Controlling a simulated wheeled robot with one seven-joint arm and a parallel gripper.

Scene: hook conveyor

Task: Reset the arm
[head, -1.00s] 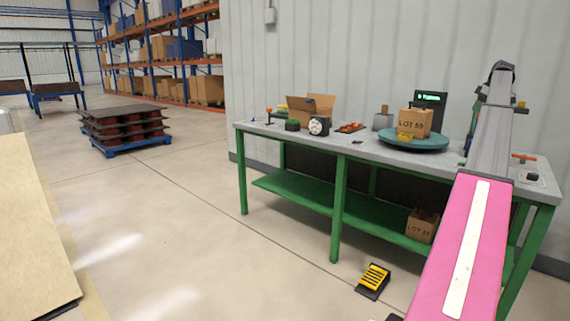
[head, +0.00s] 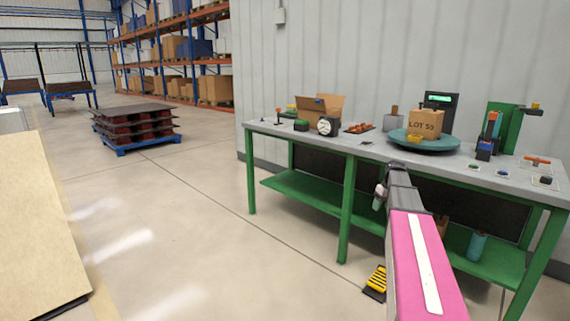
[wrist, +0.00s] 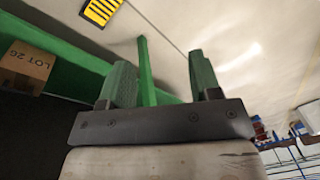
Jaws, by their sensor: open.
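My pink and grey arm reaches in from the bottom right of the head view, in front of the green workbench (head: 348,215). The fingers cannot be made out clearly in that view. In the wrist view my gripper (wrist: 160,85) shows two green fingers standing apart with nothing between them. A green table leg and the pale floor show behind the fingers. The gripper is beside the bench, below its top.
A lot box (head: 425,123) sits on a teal turntable (head: 440,145) on the bench. A lower-shelf box (wrist: 27,68) and a yellow-black floor pedal (head: 376,282) are near the arm. A pallet stack (head: 135,128) stands at left. Open floor lies between.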

